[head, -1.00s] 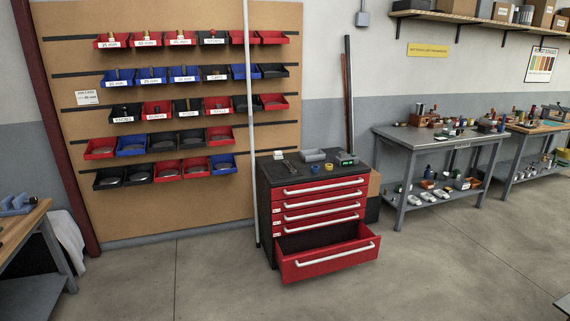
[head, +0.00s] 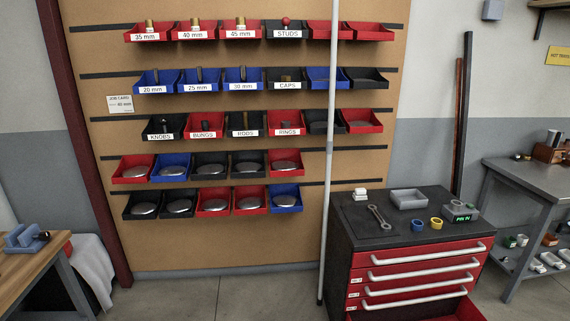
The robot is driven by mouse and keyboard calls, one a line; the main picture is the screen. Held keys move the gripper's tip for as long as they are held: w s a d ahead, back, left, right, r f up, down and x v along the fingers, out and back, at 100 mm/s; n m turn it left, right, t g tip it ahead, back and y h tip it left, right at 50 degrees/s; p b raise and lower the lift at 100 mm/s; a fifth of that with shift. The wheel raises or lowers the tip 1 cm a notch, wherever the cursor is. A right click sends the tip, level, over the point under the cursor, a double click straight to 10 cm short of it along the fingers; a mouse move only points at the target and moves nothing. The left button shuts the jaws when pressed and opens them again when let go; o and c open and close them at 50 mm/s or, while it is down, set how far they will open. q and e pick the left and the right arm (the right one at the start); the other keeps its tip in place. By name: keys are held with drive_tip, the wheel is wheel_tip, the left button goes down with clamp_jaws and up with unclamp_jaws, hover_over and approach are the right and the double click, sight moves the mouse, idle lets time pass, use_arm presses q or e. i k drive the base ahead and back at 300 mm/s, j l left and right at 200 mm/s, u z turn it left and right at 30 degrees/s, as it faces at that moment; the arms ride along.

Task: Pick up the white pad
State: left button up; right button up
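A small white item (head: 360,195), which looks like a pad or a short stack of pads, lies on the dark top of the red tool chest (head: 418,255), near the back left corner. It is small in the view, so its exact shape is hard to tell. Nothing covers it. Neither of my grippers is in view.
On the chest top are a wrench (head: 379,216), a grey tray (head: 408,198), a blue ring (head: 418,226), a yellow ring (head: 436,224) and a device with a green display (head: 461,212). A pale upright pole (head: 329,150) stands left of the chest. The bottom drawer (head: 420,312) is open.

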sight(359, 194)
drive_tip(key=i+z, duration=0.25)
drive_tip(key=i, duration=0.2)
drive_tip(key=i+j+z, duration=0.2)
drive_tip(key=i, duration=0.25)
drive_tip(key=i+j+z, duration=0.25)
drive_tip(key=i, duration=0.2)
